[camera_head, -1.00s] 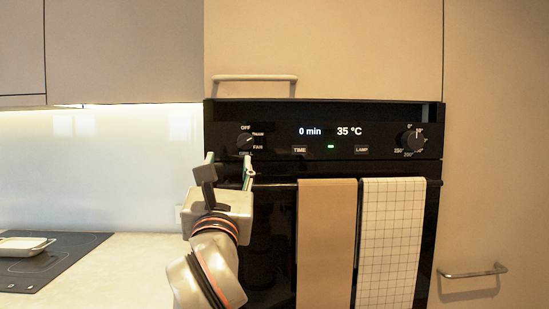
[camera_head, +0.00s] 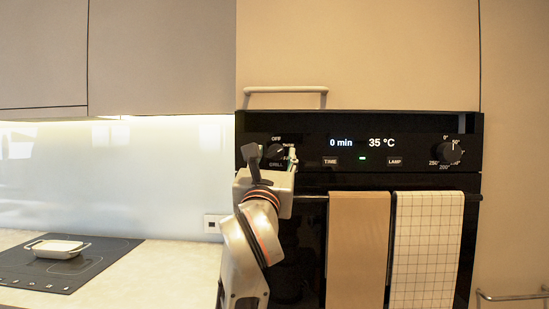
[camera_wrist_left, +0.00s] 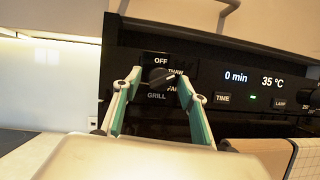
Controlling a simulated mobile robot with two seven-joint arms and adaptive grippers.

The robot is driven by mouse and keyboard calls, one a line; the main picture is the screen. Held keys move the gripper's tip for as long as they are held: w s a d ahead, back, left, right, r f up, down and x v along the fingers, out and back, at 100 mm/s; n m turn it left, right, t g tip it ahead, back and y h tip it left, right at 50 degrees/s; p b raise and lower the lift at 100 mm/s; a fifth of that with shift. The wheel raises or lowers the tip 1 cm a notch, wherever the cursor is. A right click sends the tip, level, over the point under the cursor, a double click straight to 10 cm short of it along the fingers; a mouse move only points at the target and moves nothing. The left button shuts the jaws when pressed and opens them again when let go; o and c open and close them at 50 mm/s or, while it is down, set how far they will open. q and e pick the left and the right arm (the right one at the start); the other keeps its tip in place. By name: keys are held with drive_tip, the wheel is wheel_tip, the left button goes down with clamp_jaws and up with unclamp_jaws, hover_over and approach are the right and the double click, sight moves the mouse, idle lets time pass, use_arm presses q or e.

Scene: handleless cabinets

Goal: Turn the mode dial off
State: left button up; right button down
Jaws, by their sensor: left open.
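The mode dial (camera_head: 275,151) is a small black knob at the left end of the oven's black control panel. In the left wrist view, the dial (camera_wrist_left: 158,76) has OFF above it, THAW and FAN to its right, and GRILL below. Its pale pointer mark points right and slightly up, toward THAW. My left gripper (camera_head: 272,158) is open in front of the panel, its fingers partly covering the dial's surroundings. In the left wrist view the fingertips of my left gripper (camera_wrist_left: 159,83) lie on either side of the dial; I cannot tell whether they touch it. My right gripper is not in view.
The panel's display (camera_head: 362,142) reads 0 min and 35 °C. A temperature knob (camera_head: 452,150) sits at the right. A brown towel (camera_head: 357,245) and a checked towel (camera_head: 426,245) hang below. A white dish (camera_head: 58,249) stands on the hob at the left.

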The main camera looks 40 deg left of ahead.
use_arm(q)
drive_tip(key=c, duration=1.1)
drive_tip(key=shift+o, duration=0.2)
